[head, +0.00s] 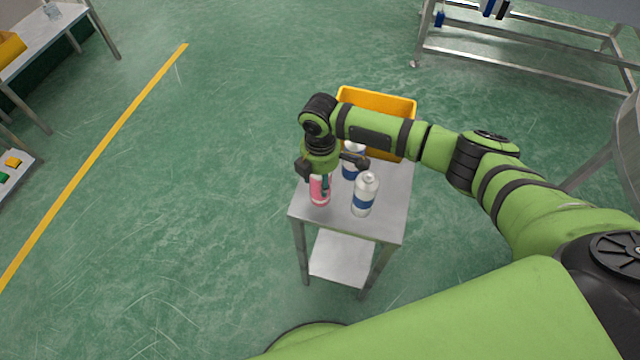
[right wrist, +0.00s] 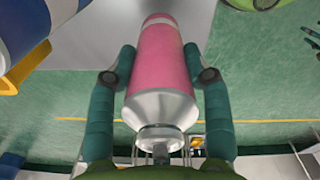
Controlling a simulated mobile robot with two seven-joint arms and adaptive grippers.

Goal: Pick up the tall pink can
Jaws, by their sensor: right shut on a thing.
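The tall pink can (head: 319,194) stands at the left edge of the small metal table (head: 376,229). My right gripper (head: 322,180) comes down on it from above. In the right wrist view the pink can (right wrist: 161,60) lies between the two green fingers of my right gripper (right wrist: 163,82), which are shut on its sides. Its silver shoulder and neck point toward the wrist. In the head view the gripper hides the can's top.
A white can with a blue band (head: 364,196) stands right of the pink can. Another blue and white can (head: 351,170) stands behind, partly hidden by my arm. A yellow bin (head: 378,101) is at the table's back. The surrounding green floor is clear.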

